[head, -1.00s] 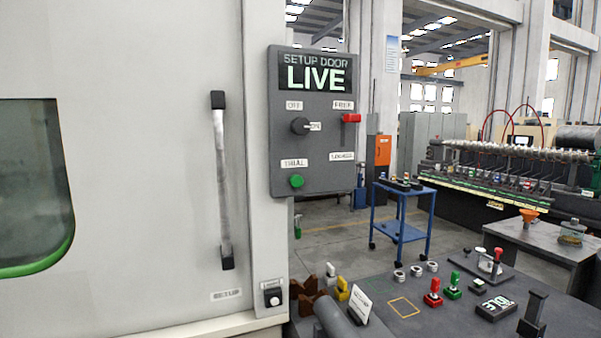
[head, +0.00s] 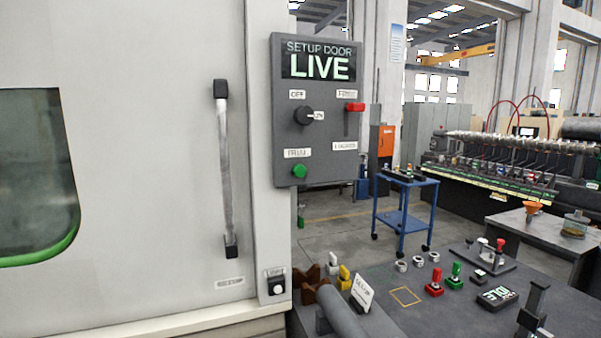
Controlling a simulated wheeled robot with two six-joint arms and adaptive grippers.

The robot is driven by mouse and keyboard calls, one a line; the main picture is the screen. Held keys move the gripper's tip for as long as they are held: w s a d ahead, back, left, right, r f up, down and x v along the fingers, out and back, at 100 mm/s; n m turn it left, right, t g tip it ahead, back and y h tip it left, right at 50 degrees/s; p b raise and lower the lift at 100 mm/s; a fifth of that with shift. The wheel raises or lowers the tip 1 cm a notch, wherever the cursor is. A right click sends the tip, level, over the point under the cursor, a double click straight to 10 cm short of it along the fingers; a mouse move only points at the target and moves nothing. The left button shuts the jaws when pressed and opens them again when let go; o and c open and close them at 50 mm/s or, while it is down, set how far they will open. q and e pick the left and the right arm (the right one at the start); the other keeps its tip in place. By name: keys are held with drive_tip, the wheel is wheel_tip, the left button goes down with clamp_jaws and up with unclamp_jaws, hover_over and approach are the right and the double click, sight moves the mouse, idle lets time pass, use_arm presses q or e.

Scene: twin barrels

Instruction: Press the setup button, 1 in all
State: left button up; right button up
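A grey control panel (head: 317,110) hangs at the right edge of the pale machine. Its screen (head: 318,62) reads "SETUP DOOR LIVE". The panel carries a black rotary knob (head: 303,116), a red lever handle (head: 354,107) and a green round button (head: 299,171). Lower down, a small dark box with a white round button (head: 277,290) sits on the machine frame under a small label too blurred to read. The machine door has a long vertical handle (head: 226,170), with a blurred label (head: 229,283) below it.
A dark bench (head: 390,325) at the lower right holds a grey cylinder (head: 345,312), brown V-shaped blocks (head: 309,281), red (head: 435,284) and green (head: 454,278) pieces, an "IDLE" display (head: 496,297) and a black upright fixture (head: 533,308). A blue cart (head: 405,215) stands behind.

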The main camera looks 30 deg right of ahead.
clamp_jaws()
drive_tip(key=shift+d, duration=0.15)
idle(0.9)
